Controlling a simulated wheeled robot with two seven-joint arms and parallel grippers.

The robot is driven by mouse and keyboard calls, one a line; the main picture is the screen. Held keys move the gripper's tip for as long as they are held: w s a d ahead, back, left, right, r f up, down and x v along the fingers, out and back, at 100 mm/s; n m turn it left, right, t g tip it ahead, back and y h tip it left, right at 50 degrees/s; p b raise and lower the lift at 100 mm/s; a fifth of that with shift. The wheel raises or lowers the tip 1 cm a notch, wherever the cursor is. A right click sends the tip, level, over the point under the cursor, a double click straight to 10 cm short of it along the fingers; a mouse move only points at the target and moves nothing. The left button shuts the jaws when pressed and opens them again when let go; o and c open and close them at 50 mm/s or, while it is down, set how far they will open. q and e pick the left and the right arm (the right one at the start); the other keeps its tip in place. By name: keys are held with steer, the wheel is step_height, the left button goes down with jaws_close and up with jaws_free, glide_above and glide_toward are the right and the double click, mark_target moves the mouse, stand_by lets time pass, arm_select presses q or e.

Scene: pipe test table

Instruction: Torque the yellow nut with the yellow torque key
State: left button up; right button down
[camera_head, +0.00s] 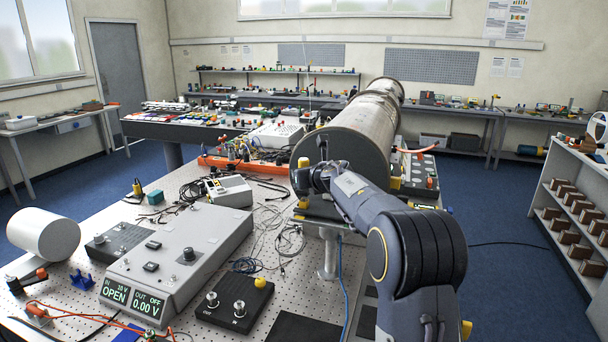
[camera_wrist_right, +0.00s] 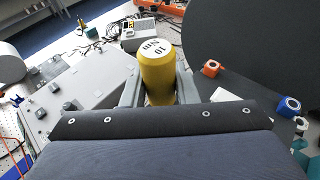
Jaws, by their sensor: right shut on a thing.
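My right gripper (camera_wrist_right: 160,88) is shut on the yellow torque key (camera_wrist_right: 156,72), a thick upright cylinder with dark lettering on its white top. In the head view the key (camera_head: 300,182) shows at the end of my right arm, in front of the big grey pipe's near end (camera_head: 340,152). A small yellow piece (camera_head: 303,203) shows below the key; I cannot tell if it is the yellow nut. The key's lower end is hidden in the wrist view, so I cannot tell whether it touches a nut. My left gripper is not in view.
In the wrist view an orange nut (camera_wrist_right: 211,68) and a blue nut (camera_wrist_right: 289,105) lie right of the key. A power supply (camera_head: 179,262), a black box (camera_head: 234,302), a white cylinder (camera_head: 44,235) and loose cables crowd the perforated table's left side.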

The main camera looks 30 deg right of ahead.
mark_target(305, 159)
steer(key=shift+r, duration=0.5)
steer(key=shift+r, duration=1.5)
